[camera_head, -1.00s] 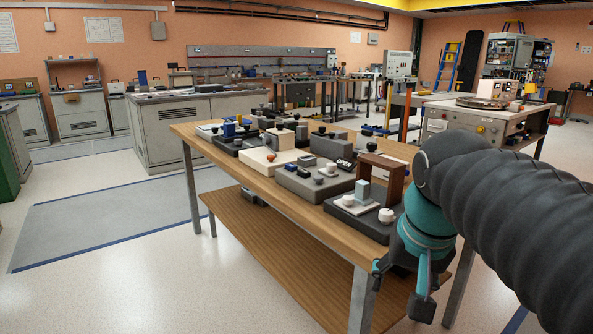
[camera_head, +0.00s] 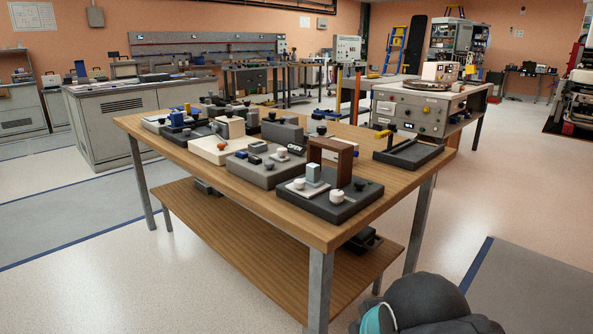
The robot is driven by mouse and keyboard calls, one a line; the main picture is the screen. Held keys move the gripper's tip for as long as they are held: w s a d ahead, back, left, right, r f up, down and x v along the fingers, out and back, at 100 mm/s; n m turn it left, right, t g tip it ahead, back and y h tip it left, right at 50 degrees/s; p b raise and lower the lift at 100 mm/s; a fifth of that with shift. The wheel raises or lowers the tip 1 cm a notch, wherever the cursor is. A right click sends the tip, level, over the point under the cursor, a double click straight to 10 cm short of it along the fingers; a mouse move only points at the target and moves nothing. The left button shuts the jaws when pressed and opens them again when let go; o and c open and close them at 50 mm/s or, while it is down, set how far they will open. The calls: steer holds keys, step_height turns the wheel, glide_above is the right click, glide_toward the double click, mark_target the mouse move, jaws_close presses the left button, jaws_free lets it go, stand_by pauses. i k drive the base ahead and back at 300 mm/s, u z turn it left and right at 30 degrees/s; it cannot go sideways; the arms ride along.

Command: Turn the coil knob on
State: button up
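No label marks a coil knob clearly enough for me to tell which one it is. Several knobbed units stand on the wooden table (camera_head: 290,222). The nearest is a dark base (camera_head: 353,203) with a white knob (camera_head: 336,197), a dark knob (camera_head: 360,184) and a brown arch (camera_head: 331,151). Left of it is a grey unit (camera_head: 256,172) with dark knobs. My gripper is out of view. Only part of my arm shows at the bottom right, apart from the table.
A dark tray-like unit (camera_head: 408,156) with a yellow-tipped lever sits at the table's right end. A grey cabinet bench (camera_head: 415,112) stands behind it. Blue and dark units crowd the table's far left. Open floor (camera_head: 500,210) lies to the right.

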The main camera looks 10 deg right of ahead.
mark_target(336, 195)
steer(key=z, duration=0.05)
steer(key=k, duration=0.5)
steer(key=z, duration=1.75)
steer(key=i, duration=0.9)
steer(key=u, duration=1.85)
